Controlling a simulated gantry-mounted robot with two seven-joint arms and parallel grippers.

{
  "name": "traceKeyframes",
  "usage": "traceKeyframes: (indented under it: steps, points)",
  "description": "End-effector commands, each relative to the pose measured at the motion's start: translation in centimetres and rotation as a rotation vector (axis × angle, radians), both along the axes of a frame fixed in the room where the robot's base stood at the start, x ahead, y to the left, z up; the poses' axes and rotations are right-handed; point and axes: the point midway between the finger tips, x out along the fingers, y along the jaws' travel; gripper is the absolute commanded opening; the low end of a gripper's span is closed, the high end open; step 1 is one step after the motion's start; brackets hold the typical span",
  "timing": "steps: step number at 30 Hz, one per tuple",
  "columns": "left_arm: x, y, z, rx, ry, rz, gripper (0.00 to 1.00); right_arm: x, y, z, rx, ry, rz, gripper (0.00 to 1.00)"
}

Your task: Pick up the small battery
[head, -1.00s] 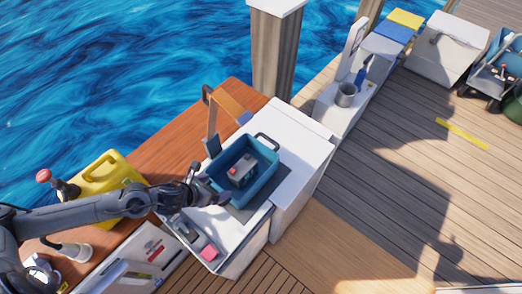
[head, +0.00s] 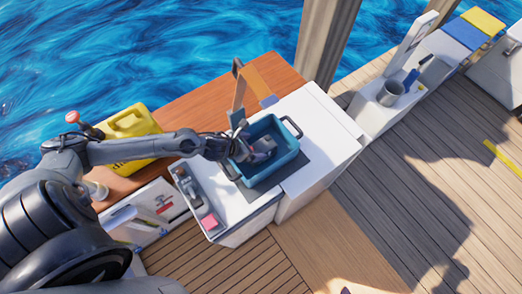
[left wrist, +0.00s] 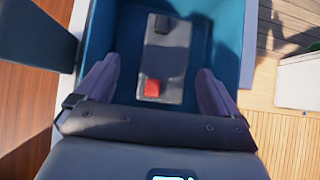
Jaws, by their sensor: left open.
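The small battery (left wrist: 167,62) is a grey block with a red terminal and a black terminal on top. It lies in the blue tub (head: 289,163), which stands on a dark mat on the white counter. In the left wrist view the battery sits between and beyond the spread fingers of my left gripper (left wrist: 157,92). In the head view my left gripper (head: 256,152) reaches over the tub's left rim and hides most of the battery. The gripper is open and holds nothing. My right gripper is in neither view.
The tub's walls (left wrist: 231,45) rise close on both sides. A yellow jerrycan (head: 136,130) stands behind my left arm on the wooden top. A metal cup (head: 391,92) stands further right.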

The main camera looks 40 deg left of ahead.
Motion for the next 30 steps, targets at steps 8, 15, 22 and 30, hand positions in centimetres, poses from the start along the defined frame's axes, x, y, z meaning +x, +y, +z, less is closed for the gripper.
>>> traceKeyframes:
  steps: [8,15,22,30]
  points:
    - [2.0,-1.3,-1.8,-0.003,0.001,0.002,0.96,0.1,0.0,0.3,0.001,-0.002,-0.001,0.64]
    - [3.3,-1.4,-3.3,0.001,0.001,0.001,0.96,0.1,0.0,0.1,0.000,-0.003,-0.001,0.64]
    - [3.3,-1.5,-3.4,0.002,0.001,-0.002,0.96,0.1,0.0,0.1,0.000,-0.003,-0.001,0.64]
    - [3.3,-1.5,-3.3,0.001,0.001,-0.001,0.57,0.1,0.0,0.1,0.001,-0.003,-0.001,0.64]
